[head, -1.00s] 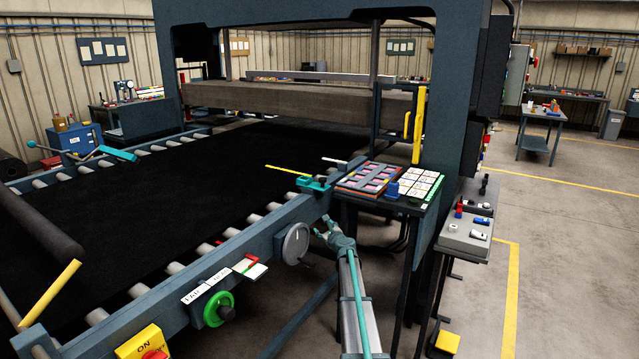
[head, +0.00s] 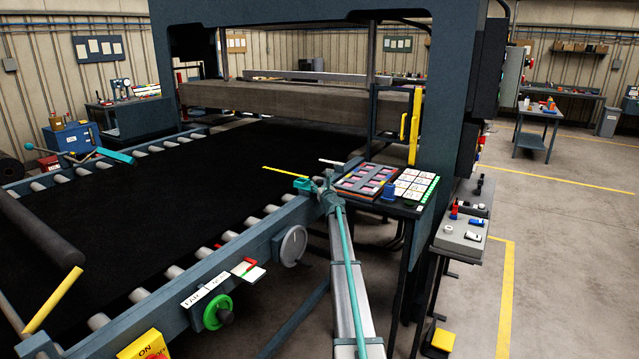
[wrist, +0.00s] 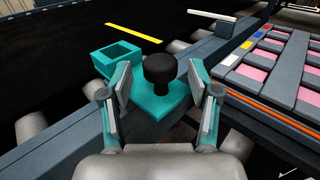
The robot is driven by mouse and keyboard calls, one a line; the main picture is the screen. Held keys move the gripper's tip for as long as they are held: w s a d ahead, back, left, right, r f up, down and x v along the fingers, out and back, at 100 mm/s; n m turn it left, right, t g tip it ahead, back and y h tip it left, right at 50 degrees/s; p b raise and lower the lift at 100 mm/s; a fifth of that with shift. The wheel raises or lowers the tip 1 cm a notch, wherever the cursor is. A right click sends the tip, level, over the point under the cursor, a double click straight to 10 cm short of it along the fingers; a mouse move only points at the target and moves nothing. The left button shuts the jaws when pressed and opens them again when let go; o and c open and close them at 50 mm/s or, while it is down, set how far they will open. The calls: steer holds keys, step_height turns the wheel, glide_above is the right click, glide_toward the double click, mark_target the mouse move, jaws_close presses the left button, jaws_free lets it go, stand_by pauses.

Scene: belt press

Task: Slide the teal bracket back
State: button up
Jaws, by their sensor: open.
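The teal bracket (wrist: 150,103) sits on the frame rail in the wrist view. It has a square open loop (wrist: 117,60) at its far left end and a black knob (wrist: 160,78) standing on its near plate. In the head view the bracket (head: 304,185) shows just left of my gripper, partly hidden by it. My gripper (wrist: 160,95) is open, with one finger on each side of the knob. In the head view my gripper (head: 327,188) is at the rail, beside the bracket.
A yellow strip (head: 285,171) lies on the black belt (head: 200,200) just beyond the bracket. A tray with pink-filled slots (wrist: 275,75) stands close to the right of my gripper. The dark frame rail (head: 255,232) carries a grey dial (head: 293,246) and a green handwheel (head: 217,311).

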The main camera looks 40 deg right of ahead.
steer(key=shift+x, duration=1.05)
jaws_close()
